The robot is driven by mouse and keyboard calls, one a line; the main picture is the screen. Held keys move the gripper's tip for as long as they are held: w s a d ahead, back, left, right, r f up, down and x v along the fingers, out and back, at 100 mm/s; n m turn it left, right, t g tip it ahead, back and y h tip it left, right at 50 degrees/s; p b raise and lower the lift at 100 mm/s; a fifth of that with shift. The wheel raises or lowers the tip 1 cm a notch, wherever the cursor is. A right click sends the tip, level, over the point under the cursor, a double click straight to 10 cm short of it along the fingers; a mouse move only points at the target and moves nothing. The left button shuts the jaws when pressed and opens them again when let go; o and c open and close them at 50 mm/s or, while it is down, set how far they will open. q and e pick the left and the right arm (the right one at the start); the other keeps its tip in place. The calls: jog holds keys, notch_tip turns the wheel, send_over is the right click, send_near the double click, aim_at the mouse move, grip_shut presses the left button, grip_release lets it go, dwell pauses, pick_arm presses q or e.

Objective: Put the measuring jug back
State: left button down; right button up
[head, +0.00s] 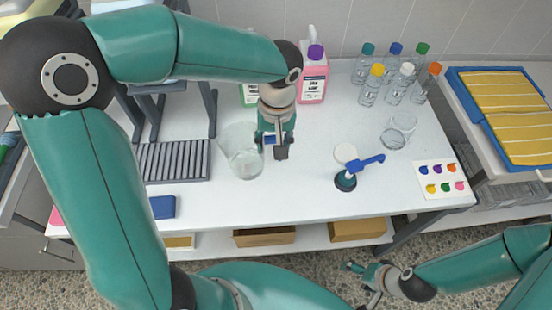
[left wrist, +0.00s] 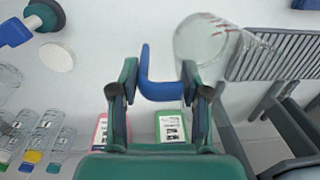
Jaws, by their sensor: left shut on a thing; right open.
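The clear measuring jug (head: 241,152), with red marks on its side in the left wrist view (left wrist: 207,40), is on or just above the white table, left of centre. I cannot tell whether its base touches the table. Its blue handle (left wrist: 160,88) lies between the fingers of my left gripper (head: 274,141), which is shut on it. In the left wrist view the left gripper (left wrist: 160,76) has the jug body beyond its right finger. My right gripper (head: 358,279) is open and empty, low in the head view in front of the table.
A grey slatted rack (head: 173,161) is left of the jug. Pink (head: 313,82) and green (head: 249,95) bottles stand behind. The front middle is clear.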

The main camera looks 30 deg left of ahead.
pick_arm(q)
notch_tip(320, 180, down, 7)
dwell(0.5)
jog(key=c, duration=0.5)
grip_release()
jog(key=shift+c, duration=0.2)
jog(key=r, duration=1.2)
jog(key=shift+d, duration=0.3)
